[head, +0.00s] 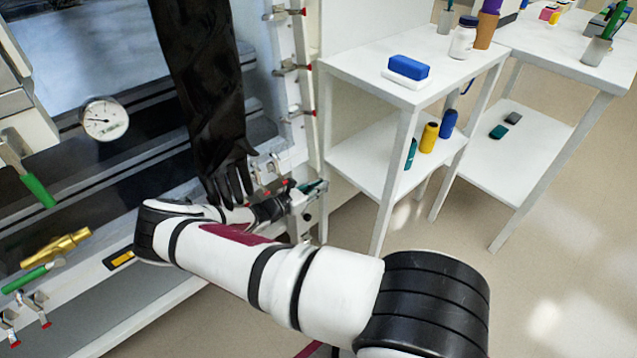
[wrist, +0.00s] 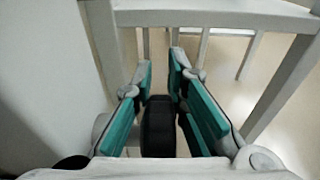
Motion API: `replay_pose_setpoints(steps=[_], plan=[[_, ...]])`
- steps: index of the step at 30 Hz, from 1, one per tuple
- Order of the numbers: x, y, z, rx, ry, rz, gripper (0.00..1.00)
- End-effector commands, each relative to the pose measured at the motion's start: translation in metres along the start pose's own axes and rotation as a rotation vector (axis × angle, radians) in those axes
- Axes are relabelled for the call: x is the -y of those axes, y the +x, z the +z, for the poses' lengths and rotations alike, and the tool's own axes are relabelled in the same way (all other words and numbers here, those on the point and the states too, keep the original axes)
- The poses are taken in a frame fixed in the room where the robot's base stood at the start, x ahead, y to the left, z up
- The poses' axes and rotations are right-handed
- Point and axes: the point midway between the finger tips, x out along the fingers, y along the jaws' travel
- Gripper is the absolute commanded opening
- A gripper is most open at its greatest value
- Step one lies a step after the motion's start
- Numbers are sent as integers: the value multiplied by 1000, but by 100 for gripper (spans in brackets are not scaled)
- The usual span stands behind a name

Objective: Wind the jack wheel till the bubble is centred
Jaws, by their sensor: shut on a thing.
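My gripper (wrist: 161,66) has its two teal-padded fingers closed on the sides of a dark, thick-rimmed piece, which I take to be the jack wheel (wrist: 160,128). In the head view my gripper (head: 312,187) is small, at the lower right corner of the glovebox frame, and the wheel cannot be made out there. A small dark block with a yellow window, probably the bubble level (head: 119,260), sits on the lower ledge at left. The bubble itself is too small to read.
A long black glove (head: 205,90) hangs just above my arm. A round dial gauge (head: 104,119) and a brass fitting (head: 56,249) are at left. A white shelf table (head: 345,70) with a blue-and-white block (head: 408,68) stands close at right. Open floor lies at lower right.

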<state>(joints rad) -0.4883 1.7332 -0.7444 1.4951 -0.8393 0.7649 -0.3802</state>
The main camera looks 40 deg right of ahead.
Motion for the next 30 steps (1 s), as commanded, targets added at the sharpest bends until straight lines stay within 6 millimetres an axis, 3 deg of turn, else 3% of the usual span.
replay_pose_setpoints(steps=[7, 8, 9, 20, 23, 30], plan=[[0, 0, 0, -3, 1, 0, 0], [0, 0, 0, -3, 1, 0, 16], [0, 0, -1, -3, 1, 0, 23], [0, -3, 0, -2, 0, 1, 23], [-1, -12, -1, -4, 1, 1, 23], [-1, -58, 0, -5, 1, 3, 23]])
